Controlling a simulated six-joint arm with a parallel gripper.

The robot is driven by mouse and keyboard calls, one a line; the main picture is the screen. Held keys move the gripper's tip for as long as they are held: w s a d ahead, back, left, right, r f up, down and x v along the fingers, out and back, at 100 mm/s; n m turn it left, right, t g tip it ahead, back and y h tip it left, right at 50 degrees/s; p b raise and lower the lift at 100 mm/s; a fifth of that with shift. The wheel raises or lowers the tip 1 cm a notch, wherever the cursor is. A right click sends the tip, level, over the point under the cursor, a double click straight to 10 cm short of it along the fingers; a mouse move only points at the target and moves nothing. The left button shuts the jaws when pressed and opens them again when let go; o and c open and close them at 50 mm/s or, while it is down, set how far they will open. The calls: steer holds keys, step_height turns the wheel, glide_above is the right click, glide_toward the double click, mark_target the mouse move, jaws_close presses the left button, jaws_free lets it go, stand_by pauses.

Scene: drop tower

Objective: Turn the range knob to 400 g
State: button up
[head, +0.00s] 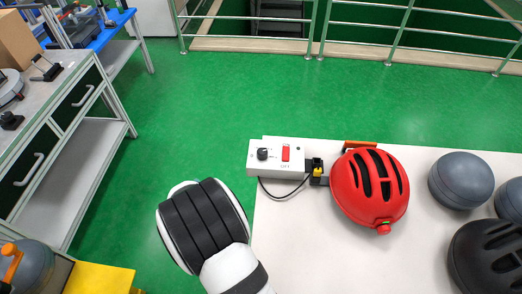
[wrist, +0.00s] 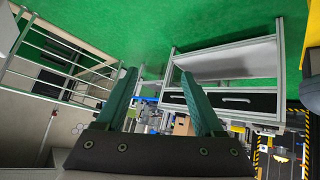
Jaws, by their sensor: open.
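A white control box (head: 276,158) stands at the back left edge of the white table. It carries a black round knob (head: 262,154) and a red switch (head: 286,153). The knob's pointer setting and any gram marks are too small to read. In the wrist view my gripper (wrist: 158,80) has its two green fingers apart with nothing between them. It faces the room, with the box and knob out of that view. In the head view my arm is left of the table, and the gripper itself does not show there.
A red helmet (head: 369,187) sits right of the box, by a small black and yellow fitting (head: 317,171). Grey balls (head: 461,180) and a black helmet (head: 487,258) are farther right. A black cable hangs under the box. Green floor lies behind the table.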

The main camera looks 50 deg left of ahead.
steer(key=w+d+r+m+t, duration=0.3)
steer(key=w+d+r+m, duration=0.1)
steer(key=w+d+m, duration=0.1)
steer(key=m+t, duration=0.5)
glide_toward(262, 152)
steer(key=x, duration=0.9)
steer(key=shift+w+a+f, duration=0.1)
steer(key=shift+w+a, duration=0.05)
steer(key=shift+w, duration=0.1)
steer(key=shift+w+a+f, duration=0.15)
steer(key=shift+w+a, duration=0.15)
steer(key=shift+c, duration=0.2)
jaws_close()
